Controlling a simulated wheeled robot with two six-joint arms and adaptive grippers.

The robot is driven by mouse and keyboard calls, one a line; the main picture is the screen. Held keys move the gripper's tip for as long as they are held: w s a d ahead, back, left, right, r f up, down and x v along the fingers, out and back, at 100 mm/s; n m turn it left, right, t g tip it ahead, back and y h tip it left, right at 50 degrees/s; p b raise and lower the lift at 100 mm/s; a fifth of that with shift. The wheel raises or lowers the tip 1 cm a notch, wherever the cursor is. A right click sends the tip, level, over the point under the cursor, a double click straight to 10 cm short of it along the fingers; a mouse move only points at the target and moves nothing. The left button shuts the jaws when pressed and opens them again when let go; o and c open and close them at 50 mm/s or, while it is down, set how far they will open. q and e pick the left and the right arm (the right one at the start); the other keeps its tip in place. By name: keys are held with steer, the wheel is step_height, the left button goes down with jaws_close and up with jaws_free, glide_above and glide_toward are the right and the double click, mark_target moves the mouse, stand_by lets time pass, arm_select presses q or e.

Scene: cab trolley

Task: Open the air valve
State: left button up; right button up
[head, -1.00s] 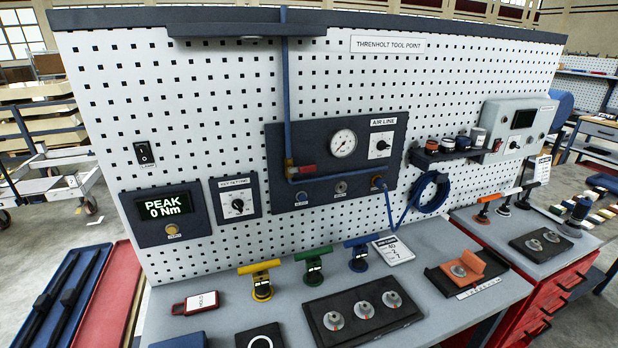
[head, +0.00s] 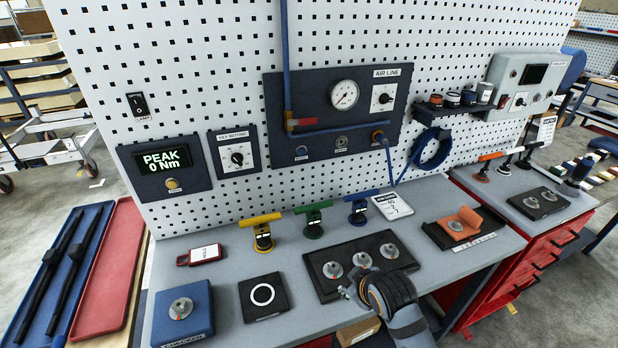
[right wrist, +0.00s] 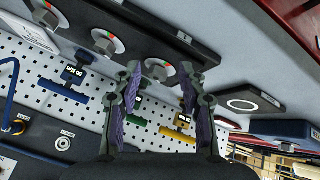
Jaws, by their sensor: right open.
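The air valve's red lever (head: 301,122) sits on the blue pipe at the left of the dark air line panel (head: 354,160), on the perforated board. The lever lies level, pointing right from the vertical pipe. A round gauge (head: 344,95) is above it. My right gripper (head: 352,288) is low at the bench's front, by the black block with several knobs, well below and in front of the valve. In the right wrist view its two fingers (right wrist: 160,72) are apart with nothing held between them. Part of the panel shows there, but not the red lever. My left gripper is out of view.
Yellow, green and blue T-handled tools (head: 262,235) stand behind the black knob block (head: 330,287). A coiled blue hose (head: 430,148) hangs right of the panel. A blue checker block (head: 183,325) and a black ring plate (head: 262,298) lie at the left.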

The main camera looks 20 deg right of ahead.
steer(key=w+r+n+t, duration=0.55)
steer(key=w+r, duration=0.55)
steer(key=w, duration=0.3)
steer(key=n+t+y, duration=0.1)
steer(key=n+t, duration=0.4)
steer(key=n, duration=0.2)
glide_toward(310, 122)
steer(key=w+p, duration=0.3)
steer(key=w, duration=0.6)
steer(key=shift+w+a, duration=0.15)
steer(key=shift+w+p, duration=0.3)
steer(key=shift+w, duration=0.35)
steer(key=shift+f, duration=0.1)
jaws_close()
